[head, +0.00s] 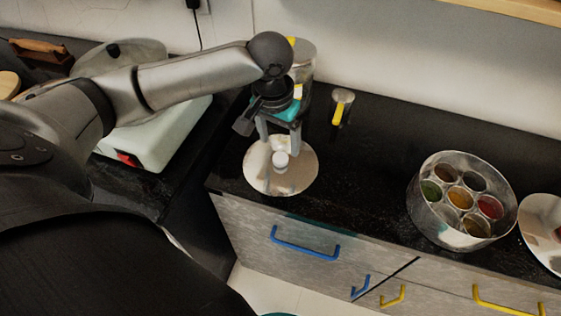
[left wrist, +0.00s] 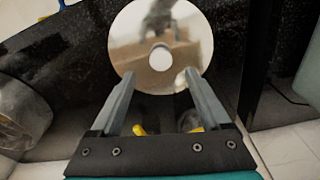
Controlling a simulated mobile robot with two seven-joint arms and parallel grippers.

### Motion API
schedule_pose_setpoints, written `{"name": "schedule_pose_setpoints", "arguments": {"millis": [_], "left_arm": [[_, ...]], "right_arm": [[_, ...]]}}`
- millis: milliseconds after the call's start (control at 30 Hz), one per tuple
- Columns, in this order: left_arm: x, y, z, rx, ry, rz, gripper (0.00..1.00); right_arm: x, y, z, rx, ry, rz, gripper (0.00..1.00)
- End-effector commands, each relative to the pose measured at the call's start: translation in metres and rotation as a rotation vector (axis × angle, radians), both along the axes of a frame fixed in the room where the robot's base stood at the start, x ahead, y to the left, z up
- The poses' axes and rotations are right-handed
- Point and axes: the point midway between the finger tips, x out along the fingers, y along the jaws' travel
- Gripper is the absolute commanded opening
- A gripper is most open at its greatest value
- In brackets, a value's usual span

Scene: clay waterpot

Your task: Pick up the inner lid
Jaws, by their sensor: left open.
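The inner lid (head: 302,178) is a round, shiny metal disc with a white knob (head: 281,159) at its middle. It lies flat on the black counter near the front edge. The lid (left wrist: 191,36) and its knob (left wrist: 160,58) also show in the left wrist view. My left gripper (head: 281,141) points down over the lid, open and empty. Its fingertips (left wrist: 160,76) stand apart on either side of the knob's line; I cannot tell how far above the lid they are. My right gripper is not in view.
A round spice box (head: 425,211) with several filled cups stands to the right, with another shiny disc (head: 541,237) at the edge. A metal canister (head: 304,62) and a yellow-handled cup (head: 342,98) stand behind. Counter right of the lid is clear.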

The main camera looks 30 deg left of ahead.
Motion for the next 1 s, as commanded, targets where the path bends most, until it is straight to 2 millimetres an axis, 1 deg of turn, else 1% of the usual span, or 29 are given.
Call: {"name": "schedule_pose_setpoints", "arguments": {"millis": [33, 267, 433, 500, 567, 700, 800, 867, 1000], "left_arm": [[0.0, 0.0, -0.006, 0.001, 0.001, 0.0, 0.8], [0.002, 0.0, -0.017, 0.0, 0.001, 0.0, 0.8], [0.004, 0.002, -0.041, 0.001, 0.002, 0.001, 0.8], [0.005, 0.002, -0.052, 0.002, 0.002, 0.0, 0.8], [0.006, 0.002, -0.058, 0.001, 0.001, 0.0, 0.8], [0.007, 0.002, -0.06, 0.001, 0.0, -0.002, 0.8], [0.007, 0.002, -0.06, 0.001, 0.0, -0.002, 0.8], [0.007, 0.002, -0.059, 0.001, 0.0, -0.001, 0.75], [0.007, 0.002, -0.059, 0.001, -0.001, -0.001, 0.59]], "right_arm": [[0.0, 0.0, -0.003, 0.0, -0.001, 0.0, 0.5], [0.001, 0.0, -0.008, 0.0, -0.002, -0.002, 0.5], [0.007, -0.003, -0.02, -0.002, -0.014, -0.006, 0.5], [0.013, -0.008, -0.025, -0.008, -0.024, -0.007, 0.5], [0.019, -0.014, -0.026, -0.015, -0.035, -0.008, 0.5], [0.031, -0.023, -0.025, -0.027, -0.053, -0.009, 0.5], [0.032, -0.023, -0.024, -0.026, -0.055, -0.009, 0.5], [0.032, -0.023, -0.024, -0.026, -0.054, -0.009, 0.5], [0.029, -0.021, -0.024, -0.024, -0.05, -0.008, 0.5]]}}
